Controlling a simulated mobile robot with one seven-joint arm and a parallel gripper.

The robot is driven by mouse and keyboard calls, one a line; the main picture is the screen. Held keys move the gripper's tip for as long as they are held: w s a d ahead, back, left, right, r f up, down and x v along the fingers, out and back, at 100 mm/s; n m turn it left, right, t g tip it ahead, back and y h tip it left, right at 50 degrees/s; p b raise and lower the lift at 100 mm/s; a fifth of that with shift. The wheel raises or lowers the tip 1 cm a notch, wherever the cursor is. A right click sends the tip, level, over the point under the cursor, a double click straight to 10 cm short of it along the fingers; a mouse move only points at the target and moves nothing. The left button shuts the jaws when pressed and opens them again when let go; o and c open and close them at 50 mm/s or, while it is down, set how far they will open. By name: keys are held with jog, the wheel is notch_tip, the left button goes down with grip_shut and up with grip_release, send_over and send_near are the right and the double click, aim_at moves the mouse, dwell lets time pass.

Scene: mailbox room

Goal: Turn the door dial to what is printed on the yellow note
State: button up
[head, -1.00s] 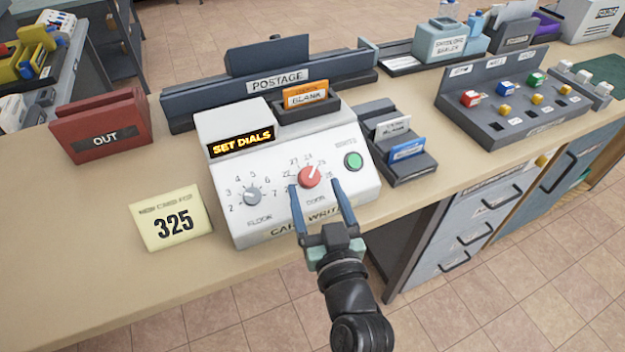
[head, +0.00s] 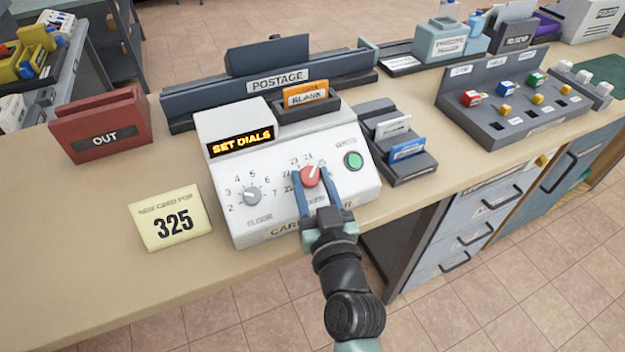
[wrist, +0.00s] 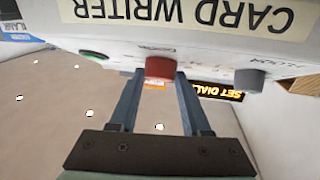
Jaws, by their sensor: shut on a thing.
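The white card writer (head: 285,215) sits on the counter, its display reading "SET DIALS". The red door dial (head: 311,176) is on its sloped face, with small numbers around it; its pointer aims to the upper right. My gripper (head: 314,178) is shut on the red dial, a finger on each side. In the wrist view the red dial (wrist: 160,68) shows between the fingertips. The grey floor dial (head: 252,195) is to the left, with numbers around it. The yellow note (head: 171,219) stands left of the writer and reads "NEW CARD FOR 325".
A green button (head: 353,160) is right of the red dial. An orange blank card (head: 306,94) sits in a slot at the writer's top. A card rack (head: 400,140) is close on the right. A red OUT tray (head: 100,130) stands at the left.

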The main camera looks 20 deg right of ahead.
grip_shut()
jog(key=p, duration=0.2)
jog(key=m+h+p, duration=0.1)
jog(key=p, duration=0.1)
jog(key=shift+d+r, duration=0.2)
jog(key=shift+r, duration=0.2)
jog(key=shift+m+p, duration=0.3)
jog(key=shift+p, duration=0.5)
jog(key=m+g+h+p, duration=0.1)
jog(key=m+h+p, duration=0.1)
jog(key=p, duration=0.8)
jog(key=shift+w+a, duration=0.1)
jog(key=shift+a, duration=0.05)
jog(key=p, duration=0.2)
jog(key=shift+f+m+g+h+p, duration=0.3)
jog(key=shift+m+h+p, duration=0.05)
jog(key=shift+m+h, duration=0.05)
jog(key=shift+a+f, duration=0.1)
jog(key=shift+f, duration=0.05)
jog(key=o, duration=1.1)
grip_release()
jog(key=shift+c, duration=0.2)
jog(key=shift+a, duration=0.1)
